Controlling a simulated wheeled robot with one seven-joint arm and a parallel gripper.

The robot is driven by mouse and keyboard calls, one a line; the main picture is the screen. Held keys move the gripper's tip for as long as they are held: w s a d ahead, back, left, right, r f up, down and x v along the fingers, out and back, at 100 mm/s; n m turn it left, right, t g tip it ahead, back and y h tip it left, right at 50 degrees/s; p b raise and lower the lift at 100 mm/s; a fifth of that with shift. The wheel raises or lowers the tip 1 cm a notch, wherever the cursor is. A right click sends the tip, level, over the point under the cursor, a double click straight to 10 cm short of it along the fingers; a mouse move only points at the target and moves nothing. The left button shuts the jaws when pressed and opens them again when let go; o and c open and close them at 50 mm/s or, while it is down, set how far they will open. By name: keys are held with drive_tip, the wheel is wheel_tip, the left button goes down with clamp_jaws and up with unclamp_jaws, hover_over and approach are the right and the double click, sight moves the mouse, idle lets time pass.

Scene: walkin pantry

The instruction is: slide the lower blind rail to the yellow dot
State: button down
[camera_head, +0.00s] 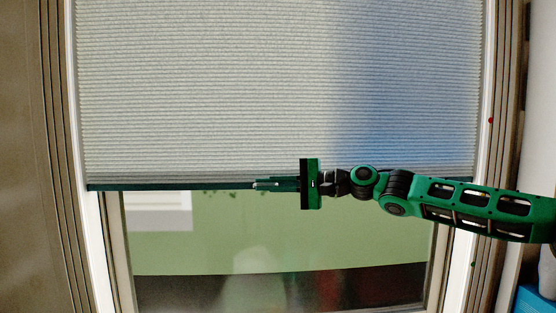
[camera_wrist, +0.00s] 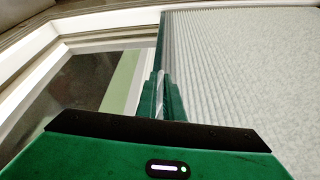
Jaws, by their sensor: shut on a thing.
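The lower blind rail (camera_head: 150,186) is a thin dark green bar along the bottom of the pale pleated blind (camera_head: 220,90). It lies nearly level across the window, a little below mid-picture in the head view. My gripper (camera_head: 262,184) reaches in from the right and is shut on the rail near its middle. In the wrist view the rail (camera_wrist: 162,42) runs up from between the fingers (camera_wrist: 160,88). A red dot (camera_head: 490,120) is on the right frame above the rail, and a green dot (camera_head: 472,264) is below it. I see no yellow dot.
The window frame (camera_head: 95,250) borders the blind on both sides. Bare glass (camera_head: 220,240) shows below the rail. My arm crosses the right frame and hides part of it. A blue object (camera_head: 535,303) stands at the lower right.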

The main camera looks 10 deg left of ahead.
drive_tip(key=shift+s+f, duration=0.2)
drive_tip(key=shift+f, duration=2.35)
drive_tip(key=c, duration=1.9)
unclamp_jaws()
drive_tip(key=shift+s+d+r, duration=0.1)
drive_tip(key=d, duration=1)
drive_tip(key=shift+s+d+r, duration=0.2)
drive_tip(key=shift+d+r, duration=0.15)
